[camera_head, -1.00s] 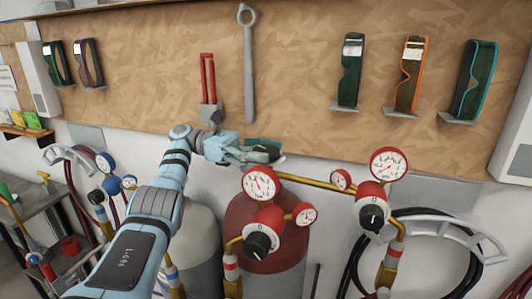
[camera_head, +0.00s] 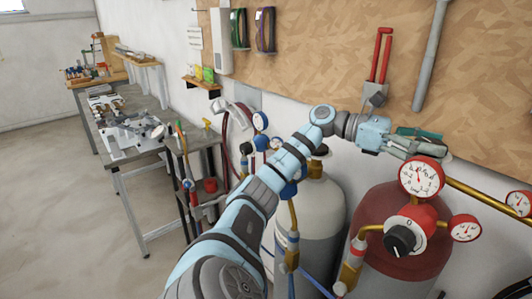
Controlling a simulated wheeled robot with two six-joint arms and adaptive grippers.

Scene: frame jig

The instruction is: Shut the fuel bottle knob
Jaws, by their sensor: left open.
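The red fuel bottle (camera_head: 385,205) stands against the wall at the right in the head view. Its red regulator has a round gauge (camera_head: 421,177) and a black knob (camera_head: 400,239) on a white dial. My left gripper (camera_head: 432,149) is open, just above the gauge and over the bottle's top. A green piece (camera_head: 418,133) shows behind its fingers; I cannot tell whether it is the bottle's valve knob. The bottle's top is partly hidden by the gripper and gauge. My right gripper is out of view.
A grey-white bottle (camera_head: 318,205) stands left of the red one, partly behind my left arm. A brass pipe (camera_head: 482,197) runs right from the regulator. A workbench (camera_head: 125,150) and open floor lie left.

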